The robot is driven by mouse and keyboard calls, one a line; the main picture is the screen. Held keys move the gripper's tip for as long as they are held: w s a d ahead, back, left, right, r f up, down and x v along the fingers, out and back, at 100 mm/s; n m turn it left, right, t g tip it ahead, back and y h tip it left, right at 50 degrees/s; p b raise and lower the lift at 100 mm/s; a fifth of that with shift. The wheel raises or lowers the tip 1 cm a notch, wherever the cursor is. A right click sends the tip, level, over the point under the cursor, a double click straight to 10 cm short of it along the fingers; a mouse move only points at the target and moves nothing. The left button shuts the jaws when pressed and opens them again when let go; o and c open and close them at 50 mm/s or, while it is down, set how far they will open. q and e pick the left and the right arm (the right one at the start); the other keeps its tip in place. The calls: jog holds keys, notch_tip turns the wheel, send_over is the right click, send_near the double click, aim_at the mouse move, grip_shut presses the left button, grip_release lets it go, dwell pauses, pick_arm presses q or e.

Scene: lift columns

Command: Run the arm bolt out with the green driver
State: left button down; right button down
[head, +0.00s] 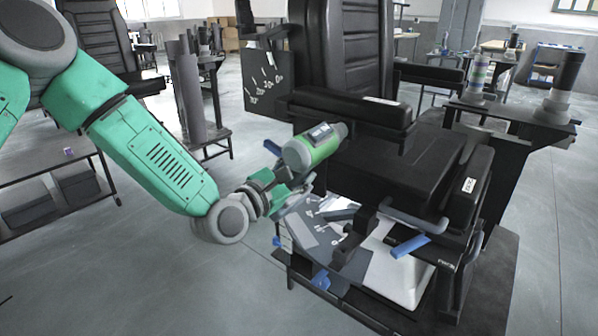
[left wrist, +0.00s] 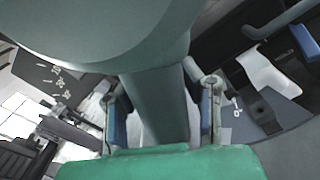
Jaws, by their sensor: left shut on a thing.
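The green driver (head: 315,147), with a grey end and a small display on top, is held up beside the near end of the chair's left armrest (head: 352,112). My left gripper (head: 287,188) is shut on the driver's handle, below its body. In the left wrist view the handle (left wrist: 165,105) passes between the two fingers of my gripper (left wrist: 163,112), and the driver's body (left wrist: 105,30) fills the top. I cannot make out the arm bolt; whether the driver's tip touches anything is unclear. My right gripper is not in view.
The black chair (head: 345,45) has a tilted seat and footrest parts with blue-ended handles (head: 410,246) in front. An angle-marked plate (head: 265,82) stands behind the driver. A side stand (head: 520,112) with upright cylinders is at right. Open floor (head: 130,265) lies at left.

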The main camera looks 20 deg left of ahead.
pick_arm(q)
jog(key=shift+s+r, duration=0.1)
jog(key=shift+r, duration=0.1)
dwell(1.0)
jog(key=shift+r, duration=0.1)
dwell(1.0)
jog(key=shift+s, duration=0.1)
jog(key=shift+v, duration=2.5)
jog(key=shift+a, duration=0.1)
jog(key=shift+v, duration=2)
